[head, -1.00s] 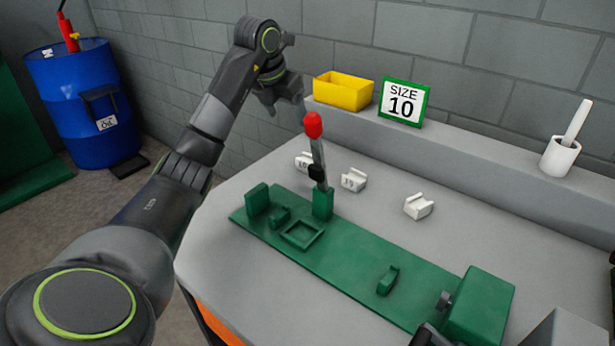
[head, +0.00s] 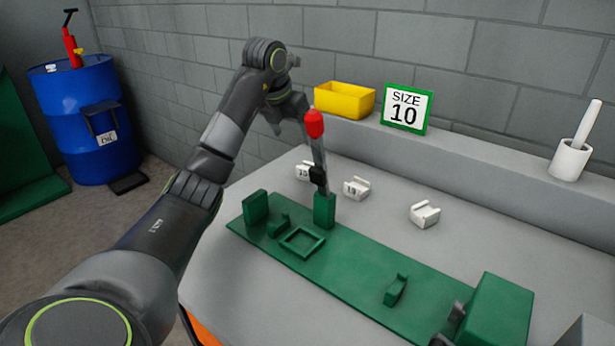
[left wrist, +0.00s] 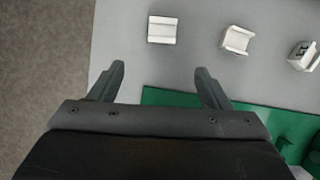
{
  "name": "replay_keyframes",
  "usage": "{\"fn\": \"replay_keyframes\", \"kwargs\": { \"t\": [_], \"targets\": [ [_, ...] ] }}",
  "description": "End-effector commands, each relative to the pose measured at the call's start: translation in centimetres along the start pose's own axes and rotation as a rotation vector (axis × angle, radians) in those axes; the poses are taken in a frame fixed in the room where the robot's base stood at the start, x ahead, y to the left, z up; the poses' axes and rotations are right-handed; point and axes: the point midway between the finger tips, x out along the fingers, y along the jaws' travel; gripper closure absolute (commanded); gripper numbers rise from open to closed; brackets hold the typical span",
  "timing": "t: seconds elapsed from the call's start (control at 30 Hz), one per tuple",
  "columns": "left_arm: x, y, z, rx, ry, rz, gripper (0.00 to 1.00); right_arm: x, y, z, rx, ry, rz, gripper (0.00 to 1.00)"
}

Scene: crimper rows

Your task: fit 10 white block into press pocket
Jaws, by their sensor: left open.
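Three white blocks with a channel on top stand on the grey bench: left (head: 305,171), middle (head: 356,188) and right (head: 424,214). The left and middle ones carry dark numbers, too small to read surely. The press pocket (head: 302,241) is a raised green square frame on the green press base (head: 350,268), and it is empty. My left gripper (head: 288,128) is open and empty above the back left of the bench, near the left block. In the left wrist view, three blocks (left wrist: 162,30) (left wrist: 236,40) (left wrist: 303,57) lie beyond its spread fingers (left wrist: 160,80). My right gripper is not seen.
A red-knobbed lever (head: 316,150) stands upright behind the pocket, close to the left block. A yellow bin (head: 344,98), a "SIZE 10" sign (head: 406,108) and a white cup (head: 570,158) are on the back ledge. A blue drum (head: 88,120) stands at left.

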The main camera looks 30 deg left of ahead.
Motion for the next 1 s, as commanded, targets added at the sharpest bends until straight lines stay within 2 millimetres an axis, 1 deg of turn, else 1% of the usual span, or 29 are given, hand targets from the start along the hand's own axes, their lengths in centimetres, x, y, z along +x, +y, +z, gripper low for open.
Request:
{"fn": "replay_keyframes", "kwargs": {
  "t": [0.03, 0.17, 0.2, 0.4, 0.5, 0.67, 0.77, 0.9, 1.0],
  "targets": [
    [0.4, 0.0, -0.1, 0.0, 0.0, -0.001, 0.29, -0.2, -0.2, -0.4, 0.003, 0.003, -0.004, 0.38],
    [0.9, -0.1, -0.1, 0.001, -0.001, -0.001, 0.29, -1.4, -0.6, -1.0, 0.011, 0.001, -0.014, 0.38],
    [2.0, -0.1, -0.1, 0.001, 0.005, -0.003, 0.29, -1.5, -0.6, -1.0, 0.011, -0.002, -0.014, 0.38],
    [6.1, -0.1, -0.1, 0.001, 0.004, -0.002, 0.29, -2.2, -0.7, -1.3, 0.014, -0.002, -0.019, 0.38],
    [7.2, -0.1, 0.0, 0.0, 0.002, -0.002, 0.29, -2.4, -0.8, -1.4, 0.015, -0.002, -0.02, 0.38],
    [8.2, -0.1, 0.0, 0.001, 0.0, -0.001, 0.29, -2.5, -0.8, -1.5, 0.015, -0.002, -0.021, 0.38],
    [9.4, -0.2, -0.2, 0.001, 0.003, -0.002, 0.29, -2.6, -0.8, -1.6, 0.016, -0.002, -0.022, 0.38],
    [11.6, -0.4, -0.2, 0.0, 0.003, -0.002, 0.29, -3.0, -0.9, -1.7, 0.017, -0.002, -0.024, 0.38],
    [12.7, -0.4, -0.2, 0.001, 0.001, -0.002, 0.29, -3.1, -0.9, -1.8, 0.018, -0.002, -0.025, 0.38]
  ]
}}
